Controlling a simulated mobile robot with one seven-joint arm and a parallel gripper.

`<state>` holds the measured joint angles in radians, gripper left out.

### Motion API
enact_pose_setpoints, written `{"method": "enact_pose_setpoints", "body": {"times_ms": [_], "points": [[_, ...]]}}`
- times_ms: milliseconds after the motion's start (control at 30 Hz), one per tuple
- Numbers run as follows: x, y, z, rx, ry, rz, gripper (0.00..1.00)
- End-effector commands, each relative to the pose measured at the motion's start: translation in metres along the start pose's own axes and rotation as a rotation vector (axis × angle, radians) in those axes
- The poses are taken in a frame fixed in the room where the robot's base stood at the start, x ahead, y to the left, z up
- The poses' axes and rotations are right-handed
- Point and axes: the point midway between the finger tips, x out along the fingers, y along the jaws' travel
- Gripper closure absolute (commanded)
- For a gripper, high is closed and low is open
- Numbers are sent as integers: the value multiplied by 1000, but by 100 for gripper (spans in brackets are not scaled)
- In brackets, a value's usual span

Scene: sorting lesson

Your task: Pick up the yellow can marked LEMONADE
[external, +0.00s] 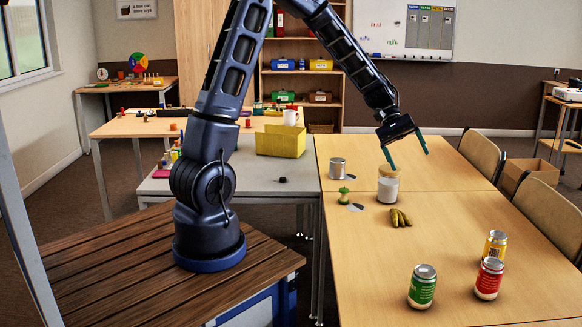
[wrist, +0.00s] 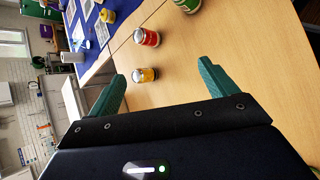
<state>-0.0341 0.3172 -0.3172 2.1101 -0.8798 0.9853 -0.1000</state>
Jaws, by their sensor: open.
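A yellow can (external: 495,246) stands upright on the wooden table at the right, behind a red can (external: 488,279); its print is too small to read. In the wrist view the yellow can (wrist: 146,75) appears between the fingertips, beyond them and apart. My gripper (external: 408,157) is open and empty, high above the table's far part, near a white jar. Its two green fingers (wrist: 163,73) are spread in the wrist view. The can is well in front of the gripper, toward the camera.
A green can (external: 422,287) stands left of the red can. A white jar with a tan lid (external: 388,187), a metal tin (external: 337,169), an apple core (external: 345,197) and bananas (external: 401,218) lie farther back. A yellow bin (external: 281,142) is on the grey table. Chairs line the right edge.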

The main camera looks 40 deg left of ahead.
Motion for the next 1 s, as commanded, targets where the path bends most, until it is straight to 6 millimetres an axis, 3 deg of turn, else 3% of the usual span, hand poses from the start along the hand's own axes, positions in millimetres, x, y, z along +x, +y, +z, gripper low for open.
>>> {"method": "enact_pose_setpoints", "body": {"times_ms": [500, 1000], "points": [[106, 39, -73, -283, -242, 213, 15], [208, 57, -141, -607, -457, 425, 15]]}}
